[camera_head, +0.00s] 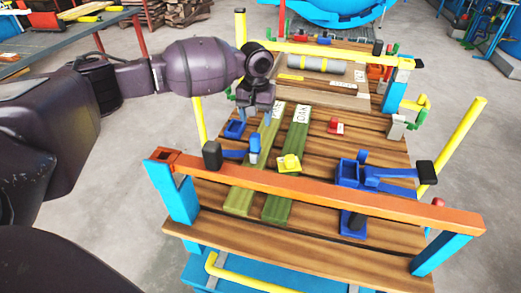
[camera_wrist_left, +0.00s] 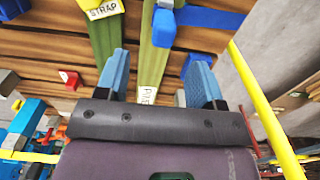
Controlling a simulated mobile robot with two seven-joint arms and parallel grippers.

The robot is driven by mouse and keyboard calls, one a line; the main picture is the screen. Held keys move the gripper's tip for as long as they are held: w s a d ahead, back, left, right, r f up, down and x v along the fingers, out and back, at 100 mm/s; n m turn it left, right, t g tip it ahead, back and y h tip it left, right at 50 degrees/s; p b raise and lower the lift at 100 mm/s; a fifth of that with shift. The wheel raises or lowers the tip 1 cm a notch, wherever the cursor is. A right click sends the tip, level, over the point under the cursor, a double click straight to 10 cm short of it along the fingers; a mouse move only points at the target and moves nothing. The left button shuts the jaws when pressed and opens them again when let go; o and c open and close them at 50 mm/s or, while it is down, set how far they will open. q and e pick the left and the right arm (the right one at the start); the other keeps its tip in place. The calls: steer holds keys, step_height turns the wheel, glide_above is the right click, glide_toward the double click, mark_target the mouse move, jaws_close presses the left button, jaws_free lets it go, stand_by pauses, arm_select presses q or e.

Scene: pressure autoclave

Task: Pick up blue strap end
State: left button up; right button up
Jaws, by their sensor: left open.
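Several blue parts lie near my left gripper (camera_head: 255,113); I cannot tell for sure which is the strap end. A small blue block (camera_head: 234,130) sits on the boards left of the green planks. In the left wrist view a blue block (camera_wrist_left: 198,62) shows partly behind one finger. A blue upright piece (camera_head: 253,148) stands over the left green plank (camera_head: 241,192) and also shows in the left wrist view (camera_wrist_left: 164,27). My left gripper is open and empty, above the far, PINE-labelled end of that plank. Its fingers (camera_wrist_left: 160,58) are apart. My right gripper is not seen.
A second green plank (camera_head: 287,165) marked OAK lies alongside. A yellow tag (camera_head: 289,163) reading STRAP in the wrist view rests over it. An orange rail (camera_head: 310,192) crosses in front; yellow bars rise at the sides. A blue clamp (camera_head: 350,174) and small red block (camera_head: 337,127) are right.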

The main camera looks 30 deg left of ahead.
mark_target(255, 135)
arm_select(q)
steer(key=shift+s+f, duration=0.1)
steer(key=shift+f, duration=0.45)
step_height(255, 135, down, 5)
steer(key=shift+a+f+b, duration=0.1)
steer(key=shift+b, duration=0.75)
steer(key=f, duration=0.1)
steer(key=f+b, duration=0.1)
steer(key=f, duration=0.2)
steer(key=shift+w+a+f+b, duration=0.25)
steer(key=shift+b, duration=0.15)
steer(key=shift+f, duration=0.1)
steer(key=shift+r, duration=0.25)
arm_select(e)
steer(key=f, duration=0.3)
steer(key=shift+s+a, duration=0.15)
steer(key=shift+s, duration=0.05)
arm_select(q)
steer(key=c, duration=1.1)
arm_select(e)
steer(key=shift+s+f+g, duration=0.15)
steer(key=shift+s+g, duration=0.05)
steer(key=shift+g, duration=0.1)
